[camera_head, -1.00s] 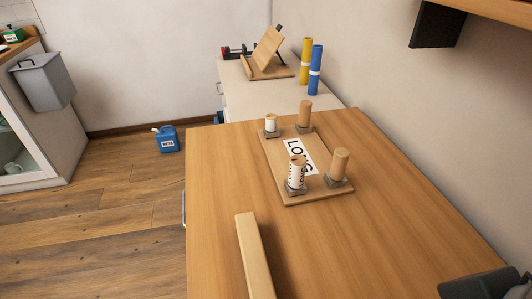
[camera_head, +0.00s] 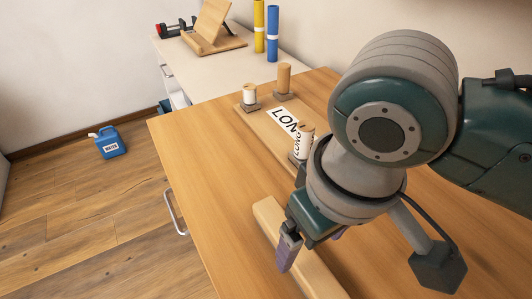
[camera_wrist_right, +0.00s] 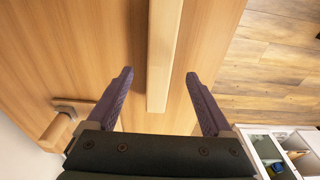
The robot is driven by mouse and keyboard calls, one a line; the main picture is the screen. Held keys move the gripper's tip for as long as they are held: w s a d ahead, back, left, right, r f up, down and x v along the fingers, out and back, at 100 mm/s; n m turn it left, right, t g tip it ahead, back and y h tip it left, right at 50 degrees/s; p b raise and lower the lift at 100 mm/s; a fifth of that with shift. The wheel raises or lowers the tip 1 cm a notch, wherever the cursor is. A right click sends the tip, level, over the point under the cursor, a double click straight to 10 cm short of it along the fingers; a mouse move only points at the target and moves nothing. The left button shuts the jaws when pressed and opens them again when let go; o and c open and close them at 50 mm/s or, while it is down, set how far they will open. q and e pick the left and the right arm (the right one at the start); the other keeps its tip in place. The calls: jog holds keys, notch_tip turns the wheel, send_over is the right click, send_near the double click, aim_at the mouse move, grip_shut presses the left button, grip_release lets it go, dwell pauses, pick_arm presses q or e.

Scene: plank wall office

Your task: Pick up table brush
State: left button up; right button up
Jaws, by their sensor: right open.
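A long light wooden bar (camera_head: 268,212), the likely table brush, lies on the wooden table near its left side. No bristles show. My right gripper (camera_head: 312,246) is over the bar, its fingers pointing down, and hides part of it. In the right wrist view the bar (camera_wrist_right: 164,40) runs between the two spread, empty fingers of the gripper (camera_wrist_right: 159,74). Neither finger appears to touch it. The exact height above the table is hard to tell. My left gripper is not in view.
A wooden board (camera_head: 258,121) with upright rolls and pegs and a "LONG" label stands behind the gripper, partly hidden by my arm. A white cabinet (camera_head: 205,75) with a wooden stand (camera_head: 211,30) and yellow and blue tubes is beyond. A blue jug (camera_head: 109,146) sits on the floor.

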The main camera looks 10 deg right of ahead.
aim_at(303, 255)
jog(key=shift+f, duration=0.9)
jog(key=f+b, duration=0.1)
jog(key=f, duration=0.1)
jog(key=w+f+b, duration=0.1)
jog(key=f, duration=0.1)
jog(key=shift+a+f, duration=0.15)
jog(key=shift+f, duration=0.1)
jog(key=c, duration=0.6)
grip_shut()
